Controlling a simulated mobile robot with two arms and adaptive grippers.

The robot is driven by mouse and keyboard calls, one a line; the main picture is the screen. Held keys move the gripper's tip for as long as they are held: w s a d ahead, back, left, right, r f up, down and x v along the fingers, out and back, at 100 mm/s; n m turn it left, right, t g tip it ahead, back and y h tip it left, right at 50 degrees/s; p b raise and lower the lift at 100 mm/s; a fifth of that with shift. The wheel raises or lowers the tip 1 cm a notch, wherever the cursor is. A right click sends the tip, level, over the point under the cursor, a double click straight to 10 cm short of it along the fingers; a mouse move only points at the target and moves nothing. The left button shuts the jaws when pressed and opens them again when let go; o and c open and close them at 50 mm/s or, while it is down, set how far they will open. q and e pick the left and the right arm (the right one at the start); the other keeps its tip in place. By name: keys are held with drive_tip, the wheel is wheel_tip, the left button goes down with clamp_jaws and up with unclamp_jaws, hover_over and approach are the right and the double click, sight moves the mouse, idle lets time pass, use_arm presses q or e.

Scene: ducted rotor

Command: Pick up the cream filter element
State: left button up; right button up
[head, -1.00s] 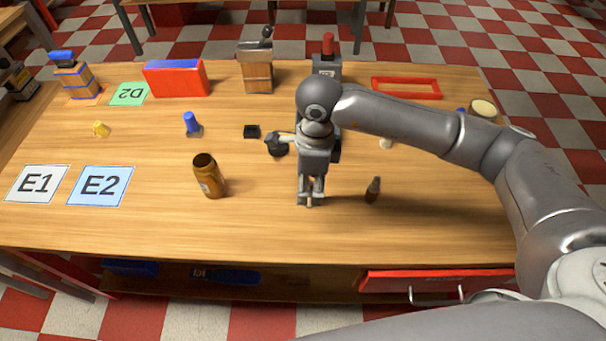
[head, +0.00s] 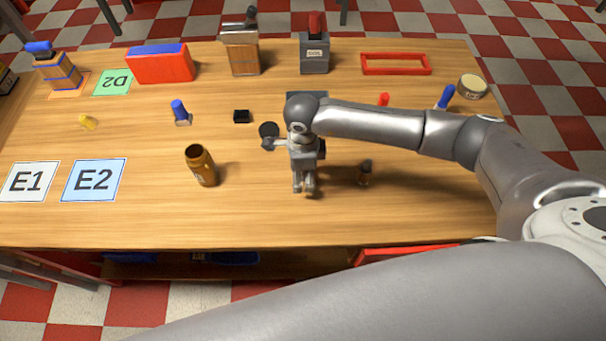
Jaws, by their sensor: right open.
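My right gripper (head: 305,188) points down over the middle front of the table, open, with nothing seen between its fingers. It is between a brown jar (head: 201,166) on its left and a small dark bottle (head: 364,172) on its right. My left gripper is not in view.
A blue-topped piece (head: 180,112) and a small black block (head: 241,116) lie mid-table. The front strip near cards E1 (head: 28,182) and E2 (head: 94,181) is clear.

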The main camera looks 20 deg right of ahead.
drive_tip(key=shift+f, duration=0.6)
drive_tip(key=c, duration=1.1)
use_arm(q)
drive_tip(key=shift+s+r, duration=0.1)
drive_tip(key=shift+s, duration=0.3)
use_arm(e)
drive_tip(key=shift+c, duration=0.2)
drive_tip(key=shift+r, duration=0.15)
